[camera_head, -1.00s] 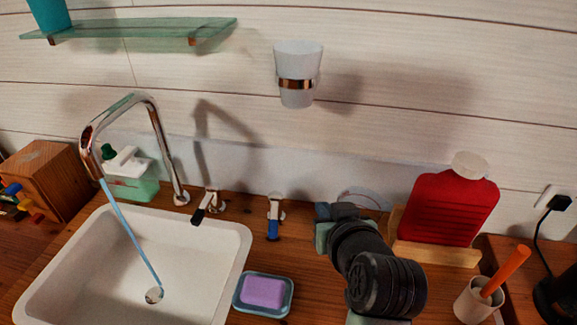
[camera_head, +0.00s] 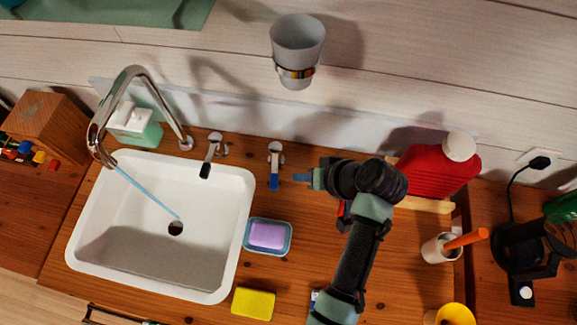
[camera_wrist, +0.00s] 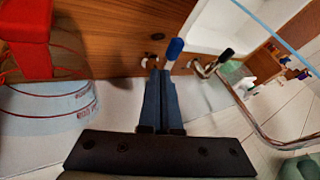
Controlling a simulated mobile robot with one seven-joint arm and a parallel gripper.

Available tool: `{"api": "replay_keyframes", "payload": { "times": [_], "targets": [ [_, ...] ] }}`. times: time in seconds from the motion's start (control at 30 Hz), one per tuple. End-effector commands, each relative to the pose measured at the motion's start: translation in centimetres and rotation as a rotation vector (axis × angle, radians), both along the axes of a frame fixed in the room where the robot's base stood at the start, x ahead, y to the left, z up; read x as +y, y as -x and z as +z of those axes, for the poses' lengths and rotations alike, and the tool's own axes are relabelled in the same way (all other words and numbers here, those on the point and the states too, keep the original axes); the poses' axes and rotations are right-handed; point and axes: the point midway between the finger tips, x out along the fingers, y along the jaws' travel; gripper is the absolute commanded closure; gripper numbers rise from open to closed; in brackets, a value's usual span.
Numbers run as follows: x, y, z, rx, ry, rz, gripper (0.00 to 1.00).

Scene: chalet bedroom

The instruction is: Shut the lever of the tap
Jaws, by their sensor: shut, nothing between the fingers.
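The chrome tap spout (camera_head: 139,72) arches over the white sink, and a thin blue water stream (camera_head: 146,193) runs from it into the basin. Two levers stand right of the spout: a black-tipped lever (camera_head: 212,156) and a blue-tipped lever (camera_head: 274,166), both tips pointing toward the front. My gripper (camera_head: 302,177) is shut and empty, its fingers pointing left, just right of the blue-tipped lever. In the wrist view my gripper's fingertips (camera_wrist: 160,72) lie close to the blue-tipped lever (camera_wrist: 173,50); I cannot tell if they touch. The black-tipped lever (camera_wrist: 222,57) is farther right there.
The white sink (camera_head: 90,225) is at left. A soap dish (camera_head: 247,247) with purple soap and a yellow sponge (camera_head: 253,304) lie in front of the levers. A red bottle (camera_head: 432,172) stands right of my arm. A cup (camera_head: 297,40) hangs on the wall above.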

Motion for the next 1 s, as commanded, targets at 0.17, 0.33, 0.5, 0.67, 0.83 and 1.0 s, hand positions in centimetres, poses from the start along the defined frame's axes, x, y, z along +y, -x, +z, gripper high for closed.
{"api": "replay_keyframes", "payload": {
  "times": [0.17,0.33,0.5,0.67,0.83,1.0],
  "targets": [
    [1.6,-1.3,-2.6,0.002,0.0,0.003,1.0],
    [2.6,-2.3,-4.4,-0.001,0.002,0.001,1.0],
    [3.1,-2.7,-5.4,-0.002,0.002,0.001,1.0],
    [3.2,-2.8,-5.6,-0.001,0.002,0.0,1.0],
    [3.2,-2.8,-5.5,-0.003,0.002,0.0,1.0],
    [4.1,-2.5,-5.4,-0.003,0.002,0.002,1.0]
  ]
}}
